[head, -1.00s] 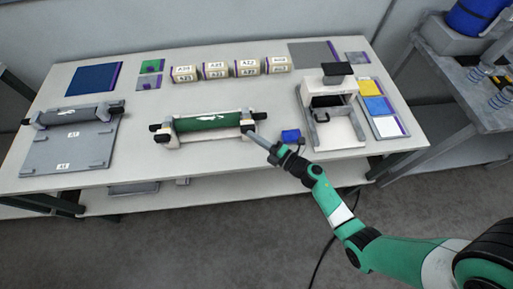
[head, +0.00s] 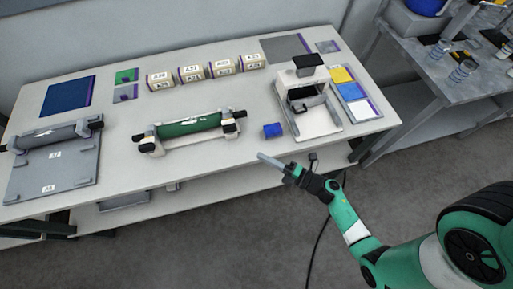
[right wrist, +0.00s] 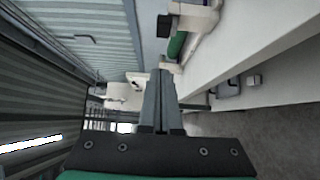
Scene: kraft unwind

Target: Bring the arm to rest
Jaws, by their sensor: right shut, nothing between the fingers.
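My right gripper (head: 266,159) is at the front edge of the table in the head view, to the right of and in front of the roller stand. It is shut and empty. In the right wrist view its closed fingers (right wrist: 161,95) point forward, with the stand's end and a bit of green roll at the top. The green roll (head: 190,125) lies across its white stand (head: 152,146) with black end pieces. My left gripper is not in view.
A white press-like device (head: 318,122) stands to the right. A grey plate (head: 50,175) with a dark roller lies at left. Floor in front is free apart from a cable.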

